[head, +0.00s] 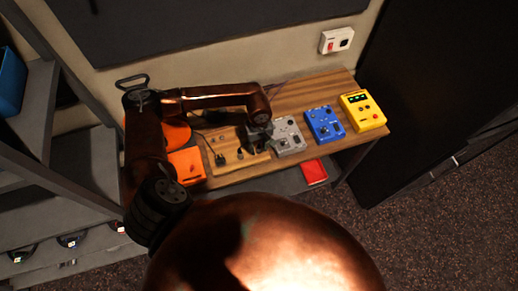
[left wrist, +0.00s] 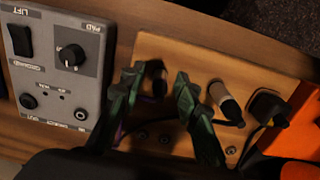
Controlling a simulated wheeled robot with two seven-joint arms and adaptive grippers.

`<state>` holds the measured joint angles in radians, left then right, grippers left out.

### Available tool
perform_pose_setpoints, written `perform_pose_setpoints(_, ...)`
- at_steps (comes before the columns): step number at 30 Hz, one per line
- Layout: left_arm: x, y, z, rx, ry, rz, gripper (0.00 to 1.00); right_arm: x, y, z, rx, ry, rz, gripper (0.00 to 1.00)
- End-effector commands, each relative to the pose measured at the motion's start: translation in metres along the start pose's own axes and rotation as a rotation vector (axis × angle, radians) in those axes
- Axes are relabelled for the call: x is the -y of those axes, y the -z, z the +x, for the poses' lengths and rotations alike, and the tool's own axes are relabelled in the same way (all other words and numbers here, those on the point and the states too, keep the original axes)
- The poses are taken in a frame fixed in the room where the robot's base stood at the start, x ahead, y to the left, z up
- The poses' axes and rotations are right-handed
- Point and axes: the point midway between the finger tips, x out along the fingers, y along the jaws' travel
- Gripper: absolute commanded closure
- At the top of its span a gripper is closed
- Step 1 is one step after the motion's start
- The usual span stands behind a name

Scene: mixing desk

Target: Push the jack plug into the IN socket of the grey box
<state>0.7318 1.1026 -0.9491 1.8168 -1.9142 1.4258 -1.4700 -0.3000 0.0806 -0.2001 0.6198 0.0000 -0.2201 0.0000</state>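The grey box (head: 288,136) stands on the wooden desk, and at the left of the left wrist view (left wrist: 60,45), with a switch, a knob and two round sockets on its face. The right-hand socket (left wrist: 80,115) seems to be IN; its label is small and upside down. Nothing is in either socket. My left gripper (head: 258,138) is beside the box, over a wooden board. In the left wrist view its fingers (left wrist: 158,80) are apart, with a dark plug (left wrist: 156,80) between them and narrow gaps visible. A purple cable shows by the left finger. My right gripper is not in view.
The wooden board (left wrist: 235,50) also carries a silver-tipped plug (left wrist: 225,100) and a black plug (left wrist: 268,106). An orange box (head: 186,168) is at the left. A blue box (head: 324,124) and a yellow box (head: 362,111) stand right of the grey box.

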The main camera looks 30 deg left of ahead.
Motion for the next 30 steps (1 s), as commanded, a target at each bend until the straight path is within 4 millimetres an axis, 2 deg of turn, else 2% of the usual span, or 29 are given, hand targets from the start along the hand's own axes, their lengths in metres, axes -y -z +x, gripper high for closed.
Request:
perform_pose_setpoints(2,0.0000,0.0000,-0.0001,0.000,0.000,0.000,0.75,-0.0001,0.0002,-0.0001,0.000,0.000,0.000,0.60)
perform_pose_setpoints(13,-0.0001,-0.0001,0.0000,0.000,0.000,0.000,1.00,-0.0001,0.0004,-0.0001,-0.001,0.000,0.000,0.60)
perform_pose_setpoints(30,-0.0002,-0.0002,-0.0015,0.001,-0.001,0.000,1.00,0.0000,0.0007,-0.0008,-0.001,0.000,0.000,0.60)
